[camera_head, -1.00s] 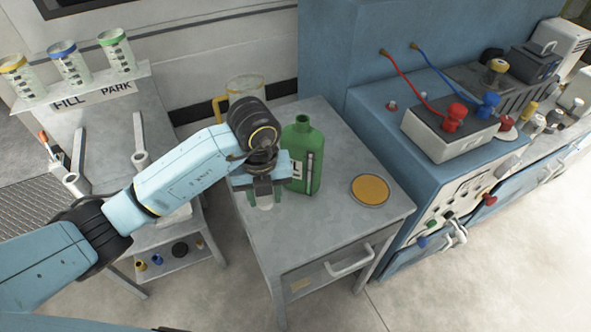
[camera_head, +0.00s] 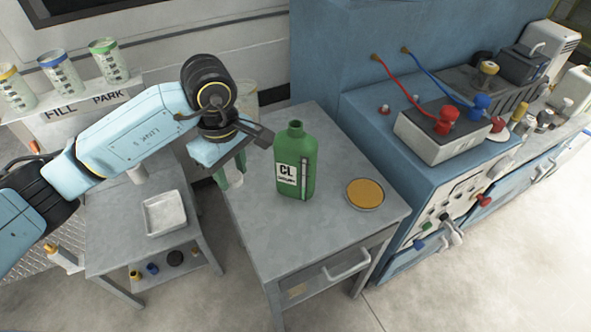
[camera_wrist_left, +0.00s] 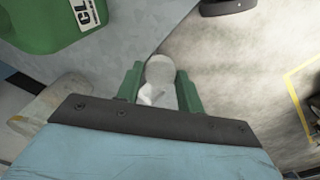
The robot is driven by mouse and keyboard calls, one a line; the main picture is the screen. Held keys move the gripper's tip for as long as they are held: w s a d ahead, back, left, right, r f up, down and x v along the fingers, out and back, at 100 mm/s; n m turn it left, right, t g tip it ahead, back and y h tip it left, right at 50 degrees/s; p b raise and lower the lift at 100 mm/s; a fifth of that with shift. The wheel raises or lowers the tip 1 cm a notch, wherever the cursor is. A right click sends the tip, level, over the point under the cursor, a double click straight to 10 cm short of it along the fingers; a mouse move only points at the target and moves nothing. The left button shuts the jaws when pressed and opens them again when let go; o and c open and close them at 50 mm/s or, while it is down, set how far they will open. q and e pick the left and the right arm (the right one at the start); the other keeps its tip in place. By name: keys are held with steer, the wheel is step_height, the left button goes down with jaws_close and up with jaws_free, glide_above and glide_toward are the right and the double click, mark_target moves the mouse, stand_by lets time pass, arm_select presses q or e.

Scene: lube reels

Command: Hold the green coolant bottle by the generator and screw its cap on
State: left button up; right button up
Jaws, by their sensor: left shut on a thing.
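The green coolant bottle (camera_head: 309,167), labelled CL, stands upright on the small grey table (camera_head: 262,232). Its neck is open, with no cap on it. My left gripper (camera_head: 232,176) is left of the bottle, apart from it, over the table's left edge. Its green fingers are shut on a pale round piece (camera_wrist_left: 158,80), seen between them in the left wrist view. I cannot tell for sure whether this is the cap. The bottle also shows at the top left of the wrist view (camera_wrist_left: 40,22). My right gripper is not in view.
A round tin with an orange top (camera_head: 365,193) sits right of the bottle. A clear jug (camera_head: 246,97) stands behind my left gripper. A white tray (camera_head: 165,214) lies on the lower left stand. The blue generator (camera_head: 385,150) is at right. The table's front is clear.

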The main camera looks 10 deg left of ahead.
arm_select(q)
steer(key=m, duration=0.2)
steer(key=a+r+m, duration=0.1)
steer(key=m, duration=0.1)
steer(key=r+m, duration=0.1)
steer(key=m, duration=0.2)
steer(key=shift+a, duration=0.2)
steer(key=m, duration=0.2)
steer(key=r+m, duration=0.1)
steer(key=a+m, duration=0.1)
steer(key=m, duration=0.1)
steer(key=shift+s+r+m, duration=0.15)
steer(key=shift+m, duration=0.15)
